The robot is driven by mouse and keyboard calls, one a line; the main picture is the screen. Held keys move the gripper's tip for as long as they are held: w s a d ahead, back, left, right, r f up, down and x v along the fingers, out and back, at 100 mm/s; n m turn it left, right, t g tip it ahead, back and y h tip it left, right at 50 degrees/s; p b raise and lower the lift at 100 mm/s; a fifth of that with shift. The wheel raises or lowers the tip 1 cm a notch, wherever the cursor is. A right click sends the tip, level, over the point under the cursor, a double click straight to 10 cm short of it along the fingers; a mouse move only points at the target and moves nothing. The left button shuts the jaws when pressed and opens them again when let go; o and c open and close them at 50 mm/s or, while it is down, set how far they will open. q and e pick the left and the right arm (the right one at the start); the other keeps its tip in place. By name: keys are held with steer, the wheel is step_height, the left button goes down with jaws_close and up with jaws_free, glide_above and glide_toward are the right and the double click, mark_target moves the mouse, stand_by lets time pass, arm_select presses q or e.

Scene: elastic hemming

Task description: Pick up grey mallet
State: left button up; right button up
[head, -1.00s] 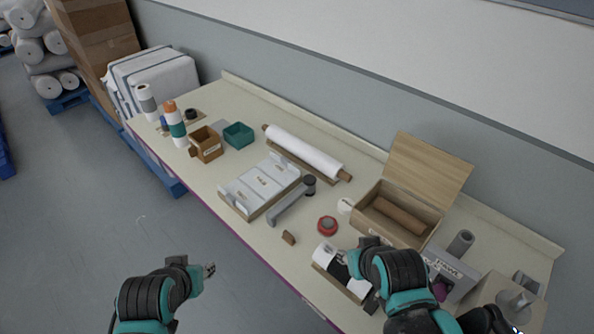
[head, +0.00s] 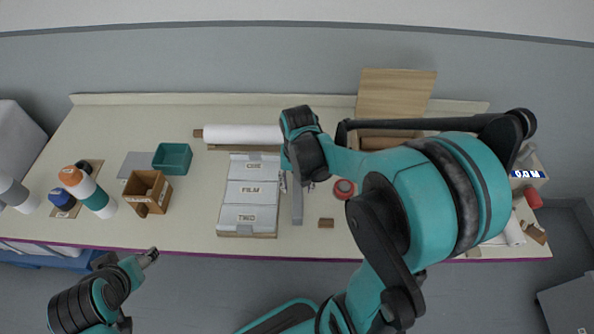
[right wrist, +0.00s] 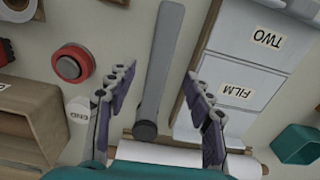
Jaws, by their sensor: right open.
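The grey mallet lies on the table just right of the labelled boxes. In the head view its handle (head: 297,208) shows, while its head end is hidden by my right arm. In the right wrist view the whole mallet (right wrist: 158,70) shows, with its dark round head toward the bottom. My right gripper (head: 296,185) is over the mallet. In the right wrist view its open fingers (right wrist: 159,74) are on either side of the handle, apart from it. My left gripper (head: 149,257) is off the table's front edge at lower left; its jaws are too small to judge.
White boxes (head: 251,192) labelled FILM and TWO sit close left of the mallet. A white roll (head: 240,134) lies behind. A wooden box with a raised lid (head: 396,92) stands at back right.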

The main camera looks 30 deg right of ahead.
mark_target(298, 194)
steer(key=f+b, duration=0.1)
steer(key=f, duration=0.2)
steer(key=shift+d, duration=0.2)
step_height(298, 194, down, 4)
steer(key=shift+w+a+f+b, duration=0.1)
steer(key=shift+f+b, duration=0.05)
steer(key=shift+b, duration=0.9)
jaws_close()
